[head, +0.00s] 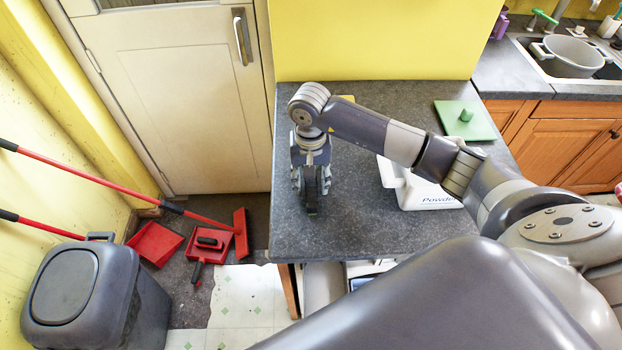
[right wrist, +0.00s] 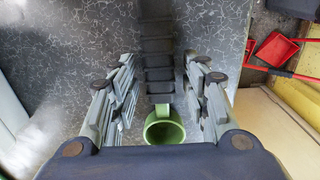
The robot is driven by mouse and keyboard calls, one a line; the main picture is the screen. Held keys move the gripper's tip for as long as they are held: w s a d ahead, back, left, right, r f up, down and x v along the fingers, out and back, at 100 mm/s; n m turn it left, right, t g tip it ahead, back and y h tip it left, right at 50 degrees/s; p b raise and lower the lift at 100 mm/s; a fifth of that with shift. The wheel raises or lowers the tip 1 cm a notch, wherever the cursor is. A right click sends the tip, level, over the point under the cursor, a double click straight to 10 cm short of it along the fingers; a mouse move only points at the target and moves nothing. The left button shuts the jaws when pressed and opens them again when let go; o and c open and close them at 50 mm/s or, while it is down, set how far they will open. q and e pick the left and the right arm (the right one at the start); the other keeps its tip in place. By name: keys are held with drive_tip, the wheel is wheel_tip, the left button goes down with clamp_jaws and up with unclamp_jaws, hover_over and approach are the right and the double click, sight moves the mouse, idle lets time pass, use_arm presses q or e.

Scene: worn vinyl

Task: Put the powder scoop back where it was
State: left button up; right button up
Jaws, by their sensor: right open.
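My right gripper (head: 312,198) is open and points down at the left part of the grey counter. The scoop is hidden in the head view, and I cannot tell whether a finger touches it. A white container marked "Powder" (head: 428,199) stands on the counter to the right, partly behind my right arm. A green square lid with a knob (head: 465,120) lies further back. My left gripper is not in view.
The grey counter (head: 375,240) has clear room in front of the gripper. A yellow item (head: 347,98) is partly hidden behind my arm. A sink with a pot (head: 570,57) is at the far right. A grey bin (head: 90,295) and red cleaning tools (head: 207,244) are at the left.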

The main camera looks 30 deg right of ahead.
sight(311, 181)
wheel_tip(311, 181, up, 12)
drive_tip(key=b, duration=0.4)
drive_tip(key=shift+b, duration=0.35)
drive_tip(key=shift+a, duration=0.1)
